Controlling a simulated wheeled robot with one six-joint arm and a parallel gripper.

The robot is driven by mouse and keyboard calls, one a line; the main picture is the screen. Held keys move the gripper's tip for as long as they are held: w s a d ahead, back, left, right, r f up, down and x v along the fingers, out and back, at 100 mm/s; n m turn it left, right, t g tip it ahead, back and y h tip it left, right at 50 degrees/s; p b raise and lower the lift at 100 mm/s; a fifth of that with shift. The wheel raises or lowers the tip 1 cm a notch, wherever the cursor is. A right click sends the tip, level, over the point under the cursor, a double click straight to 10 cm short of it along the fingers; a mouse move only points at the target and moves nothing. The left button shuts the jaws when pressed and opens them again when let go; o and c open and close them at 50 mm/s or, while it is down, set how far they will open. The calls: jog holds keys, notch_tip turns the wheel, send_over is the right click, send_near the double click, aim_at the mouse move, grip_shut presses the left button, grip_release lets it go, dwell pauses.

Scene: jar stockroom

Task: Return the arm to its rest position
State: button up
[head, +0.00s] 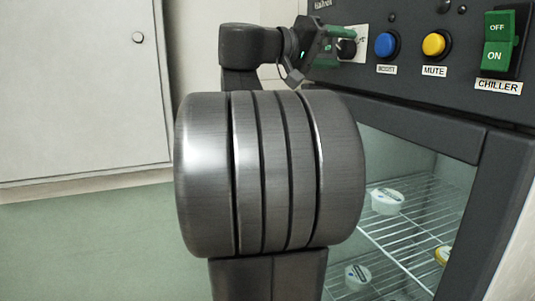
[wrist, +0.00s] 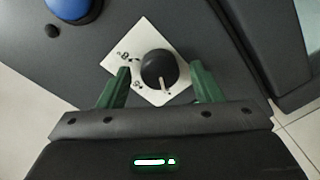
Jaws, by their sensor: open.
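My gripper (wrist: 160,67) has two green fingers spread apart. In the wrist view a round black knob (wrist: 158,72) on a white plate (wrist: 136,47) shows between them, with a gap on each side. The knob's white pointer line faces the bottom of the picture. In the head view my gripper (head: 328,42) is at the upper middle, in front of the panel by the knob (head: 346,49). My arm reaches up through the middle of that view and hides part of the cabinet.
The dark panel (head: 405,80) also carries a blue button (head: 387,44), a yellow button (head: 434,44) and a green CHILLER switch (head: 498,42). Below is a glass-fronted chiller with small tubs (head: 387,201) on wire racks.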

jog(key=m+b, duration=0.1)
jog(key=m, duration=0.7)
jog(key=shift+m, duration=0.3)
jog(key=shift+b+v, duration=0.4)
jog(key=shift+v, duration=0.35)
jog(key=shift+f, duration=0.1)
